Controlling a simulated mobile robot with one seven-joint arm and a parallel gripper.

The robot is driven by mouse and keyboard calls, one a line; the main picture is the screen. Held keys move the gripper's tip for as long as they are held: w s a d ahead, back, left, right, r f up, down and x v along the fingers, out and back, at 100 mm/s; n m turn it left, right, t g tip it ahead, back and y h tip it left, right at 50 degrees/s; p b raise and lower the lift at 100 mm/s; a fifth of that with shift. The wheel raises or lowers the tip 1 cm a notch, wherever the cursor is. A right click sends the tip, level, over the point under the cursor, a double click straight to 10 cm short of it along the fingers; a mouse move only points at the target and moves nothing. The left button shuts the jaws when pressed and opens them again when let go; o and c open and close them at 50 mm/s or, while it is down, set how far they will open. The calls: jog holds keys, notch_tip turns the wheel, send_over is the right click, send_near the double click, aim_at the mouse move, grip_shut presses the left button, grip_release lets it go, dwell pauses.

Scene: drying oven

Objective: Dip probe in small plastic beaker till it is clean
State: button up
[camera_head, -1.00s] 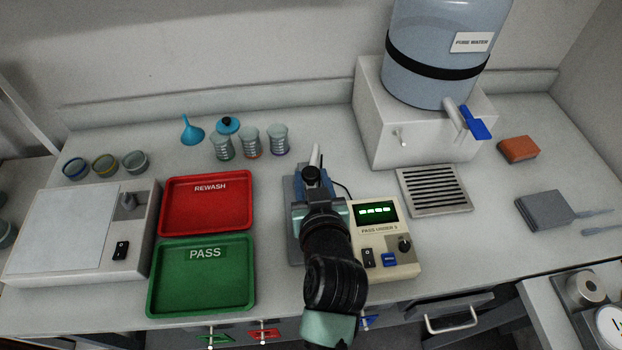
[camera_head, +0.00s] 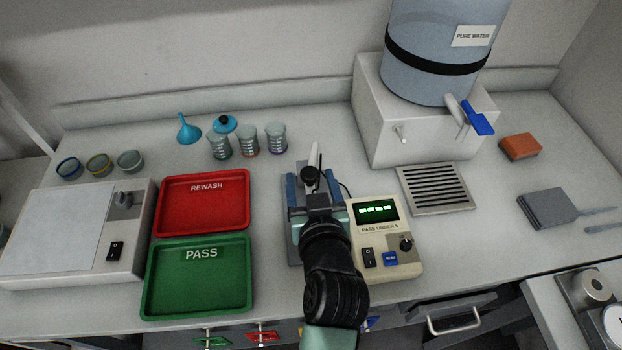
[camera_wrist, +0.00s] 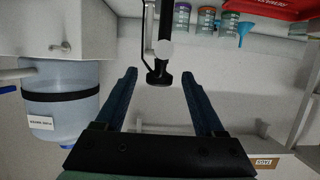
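The probe (camera_head: 314,154) stands beside the meter, a pale rod with a black knob-like part at its near end. The black part (camera_wrist: 160,77) also shows in the wrist view. My gripper (camera_head: 312,182) is open, its two blue fingers spread on either side of the black part. The wrist view shows clear gaps between it and both fingers (camera_wrist: 159,76). Three clear beakers with green (camera_head: 219,146), orange (camera_head: 249,139) and purple (camera_head: 276,139) bands stand in a row at the back. I cannot tell which is the small plastic one.
The meter (camera_head: 383,240), display lit, is right of my gripper. Red REWASH (camera_head: 205,208) and green PASS (camera_head: 200,280) trays lie left. A water dispenser (camera_head: 410,130) stands back right, with a drain grate (camera_head: 436,190) before it. A blue funnel (camera_head: 188,130) is near the beakers.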

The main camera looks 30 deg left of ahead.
jog(key=b+v, duration=0.2)
jog(key=v, duration=1.1)
dwell(0.4)
jog(key=w+d+r+m+t+h, duration=0.15)
jog(key=w+r+t, duration=0.3)
jog(key=r, duration=0.65)
jog(key=w+d+r+m+t+h, duration=0.15)
jog(key=w+r+t, duration=0.3)
jog(key=r, duration=0.75)
jog(key=s+d+r+m+t+h, duration=0.1)
jog(key=d+r+t, duration=0.1)
jog(key=r, duration=0.5)
jog(key=s+d+r+m+t+h+p, duration=0.1)
jog(key=s+d+r+t+h, duration=0.1)
jog(key=r, duration=0.6)
jog(key=s+d+r+m+t+h, duration=0.1)
jog(key=s+d+r+t+h, duration=0.1)
jog(key=r, duration=0.5)
jog(key=shift+s+d+r+m+t, duration=0.15)
jog(key=shift+d+r+m+t, duration=0.2)
jog(key=shift+d+m, duration=0.1)
